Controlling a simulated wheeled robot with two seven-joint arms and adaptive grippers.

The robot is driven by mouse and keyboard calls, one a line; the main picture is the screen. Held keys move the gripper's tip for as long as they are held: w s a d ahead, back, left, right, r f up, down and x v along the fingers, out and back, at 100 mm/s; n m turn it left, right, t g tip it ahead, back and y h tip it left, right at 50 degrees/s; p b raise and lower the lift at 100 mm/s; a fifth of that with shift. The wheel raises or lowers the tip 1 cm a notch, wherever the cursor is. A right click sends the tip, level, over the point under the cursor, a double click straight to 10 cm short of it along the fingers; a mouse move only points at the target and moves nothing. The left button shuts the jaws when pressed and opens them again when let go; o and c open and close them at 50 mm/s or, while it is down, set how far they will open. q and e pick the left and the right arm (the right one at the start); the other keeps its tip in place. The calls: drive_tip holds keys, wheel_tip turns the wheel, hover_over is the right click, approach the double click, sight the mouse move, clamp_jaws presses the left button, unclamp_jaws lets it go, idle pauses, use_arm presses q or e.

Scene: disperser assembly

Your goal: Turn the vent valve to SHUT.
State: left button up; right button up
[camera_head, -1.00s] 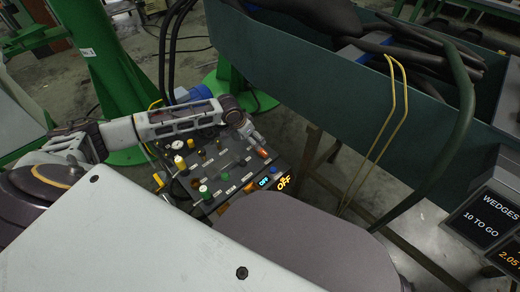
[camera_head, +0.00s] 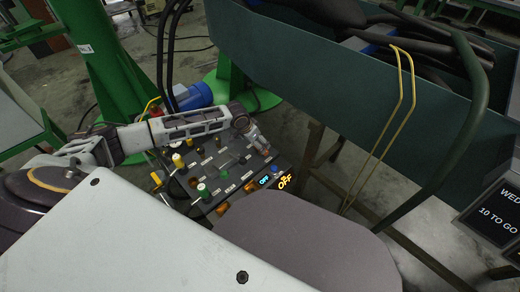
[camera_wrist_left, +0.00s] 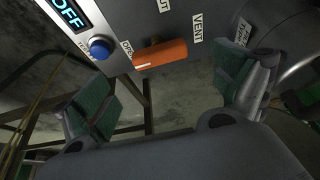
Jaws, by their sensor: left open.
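The vent valve's orange handle (camera_wrist_left: 162,54) is on the grey panel beside the VENT label (camera_wrist_left: 197,25) in the left wrist view. Its white-marked end lies by the OPEN label (camera_wrist_left: 126,48). A label ending in "UT" (camera_wrist_left: 164,5) is cut off at the top edge. My left gripper (camera_wrist_left: 165,78) is open, with green-padded fingers spread wide on either side of the handle and apart from it. In the head view my left gripper (camera_head: 262,145) is over the panel's far right corner and largely hides the valve there. My right gripper is not in view.
The control panel (camera_head: 228,162) carries several knobs, including green (camera_head: 203,190) and yellow ones (camera_head: 178,161). A blue button (camera_wrist_left: 100,47) and an OFF display (camera_wrist_left: 66,13) sit close to the handle. A large teal bin (camera_head: 330,85) stands beyond the panel.

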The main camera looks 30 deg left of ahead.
use_arm(q)
drive_tip(key=shift+b+x, duration=1.55)
drive_tip(key=shift+x, duration=1.7)
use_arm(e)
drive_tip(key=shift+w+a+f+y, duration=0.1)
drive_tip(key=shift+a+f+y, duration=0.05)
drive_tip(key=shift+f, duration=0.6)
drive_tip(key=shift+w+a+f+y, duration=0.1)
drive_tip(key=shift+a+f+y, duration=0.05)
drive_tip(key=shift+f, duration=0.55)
use_arm(q)
drive_tip(key=c, duration=1)
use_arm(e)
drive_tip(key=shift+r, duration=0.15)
